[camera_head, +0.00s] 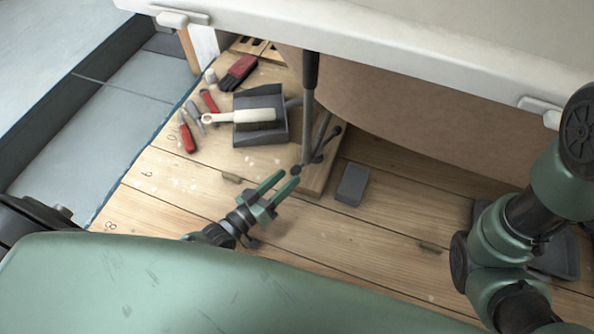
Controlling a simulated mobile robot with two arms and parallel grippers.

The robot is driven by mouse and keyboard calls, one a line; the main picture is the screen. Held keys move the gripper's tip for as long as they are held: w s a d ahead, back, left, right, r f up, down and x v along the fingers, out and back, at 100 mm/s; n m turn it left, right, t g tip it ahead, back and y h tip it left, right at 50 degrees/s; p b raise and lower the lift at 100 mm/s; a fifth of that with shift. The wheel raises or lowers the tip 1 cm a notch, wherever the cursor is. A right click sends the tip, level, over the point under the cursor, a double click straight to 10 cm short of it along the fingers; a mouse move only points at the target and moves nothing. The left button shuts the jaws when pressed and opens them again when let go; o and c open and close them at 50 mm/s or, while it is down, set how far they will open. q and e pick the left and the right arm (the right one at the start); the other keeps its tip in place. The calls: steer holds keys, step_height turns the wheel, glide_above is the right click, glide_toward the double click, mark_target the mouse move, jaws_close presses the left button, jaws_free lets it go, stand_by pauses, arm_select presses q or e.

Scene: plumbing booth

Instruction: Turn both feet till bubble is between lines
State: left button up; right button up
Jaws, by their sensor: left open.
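A bathtub with a pale rim (380,45) stands over a plank floor. Under it, a dark upright leg (308,120) reaches down to a wooden block (318,178), with dark rods and round dark ends beside it. I cannot tell exactly which part is a turnable foot. My left gripper (287,178) is open, its two green fingers pointing at a small dark knob (296,170) at the block's near-left edge. Whether they touch it is unclear. No second foot can be made out, and no bubble or lines show. My right arm is at the right; its gripper is not visible.
A dark grey block (352,184) lies right of the wooden block. Planks nearer me are mostly clear.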

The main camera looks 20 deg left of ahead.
mark_target(295, 170)
arm_select(q)
steer(key=b+x, duration=0.1)
steer(key=x, duration=0.2)
steer(key=shift+w+d+f, duration=0.15)
steer(key=shift+w, duration=0.2)
steer(key=shift+w+d+b, duration=0.15)
steer(key=shift+w+b, duration=0.15)
steer(key=shift+w, duration=0.05)
jaws_close()
stand_by(0.8)
